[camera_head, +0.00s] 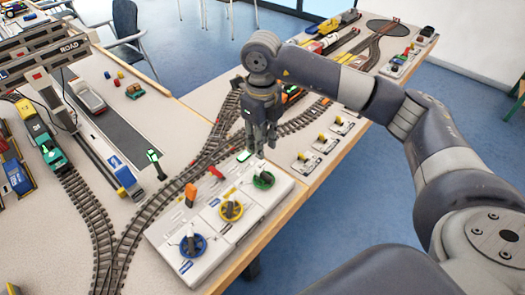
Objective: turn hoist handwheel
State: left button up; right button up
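A pale control panel (210,222) lies along the table edge. It bears a blue handwheel (202,247), a yellow handwheel (239,214) and a green handwheel (271,182), each with a dark hub. My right gripper (261,148) points down above the far end of the panel, near the green handwheel. Its fingertips appear apart from the wheel. No object shows in it, but its opening is hard to make out. Which handwheel belongs to the hoist cannot be read. My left gripper is out of view.
Small switch boxes (306,162) line the table edge beyond. Blue floor (345,215) lies right of the table.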

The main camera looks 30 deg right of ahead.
aim_at(261, 172)
jog(key=f+p, duration=0.2)
jog(key=f, duration=0.9)
jog(key=shift+w+f, duration=0.1)
jog(key=shift+w, duration=0.1)
jog(key=shift+c, duration=0.6)
grip_shut()
